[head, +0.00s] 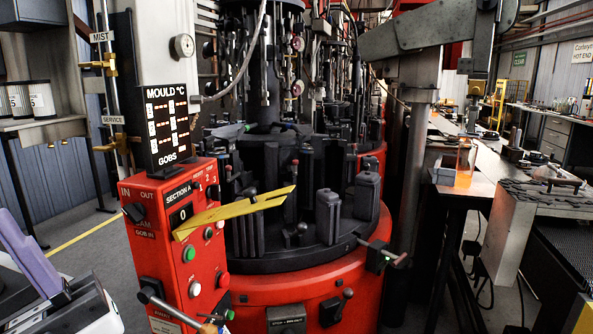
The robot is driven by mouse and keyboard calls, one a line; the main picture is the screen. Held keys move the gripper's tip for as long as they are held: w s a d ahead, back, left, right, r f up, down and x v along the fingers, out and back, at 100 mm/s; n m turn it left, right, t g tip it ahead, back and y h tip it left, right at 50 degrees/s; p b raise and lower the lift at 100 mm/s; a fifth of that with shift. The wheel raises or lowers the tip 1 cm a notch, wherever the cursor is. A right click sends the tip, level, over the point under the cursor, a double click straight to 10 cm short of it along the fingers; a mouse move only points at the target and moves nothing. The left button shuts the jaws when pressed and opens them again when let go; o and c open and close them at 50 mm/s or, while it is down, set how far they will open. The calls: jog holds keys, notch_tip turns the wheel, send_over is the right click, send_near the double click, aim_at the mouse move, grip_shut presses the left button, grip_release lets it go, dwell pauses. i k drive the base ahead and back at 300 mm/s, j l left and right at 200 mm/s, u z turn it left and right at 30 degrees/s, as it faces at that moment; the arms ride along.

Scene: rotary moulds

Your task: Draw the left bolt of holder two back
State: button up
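A rotary mould machine stands in the middle of the head view, with a black round table (300,262) on a red base (285,289). Several dark upright mould blocks (328,215) stand on the table. Small knobs and levers show among them, including a ball-topped knob (301,229) at the front and a red-tipped lever (294,167) behind. A black clamp-like piece with a rod (383,257) sticks out at the table's right rim. I cannot tell which part is holder two or its left bolt; no holder number is readable.
A red control box (175,250) with buttons stands front left, under a black temperature display (167,127). A yellow bar (233,212) crosses in front of the moulds. A grey post (415,190) and a bench (465,187) stand right. Grey floor shows at left.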

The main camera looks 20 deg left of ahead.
aim_at(295, 162)
jog(key=i+l+z, duration=0.25)
jog(key=i, duration=0.2)
jog(key=i+l+z, duration=0.2)
jog(key=i, duration=0.25)
jog(key=j, duration=0.4)
jog(key=i+j, duration=0.15)
jog(key=j, duration=0.25)
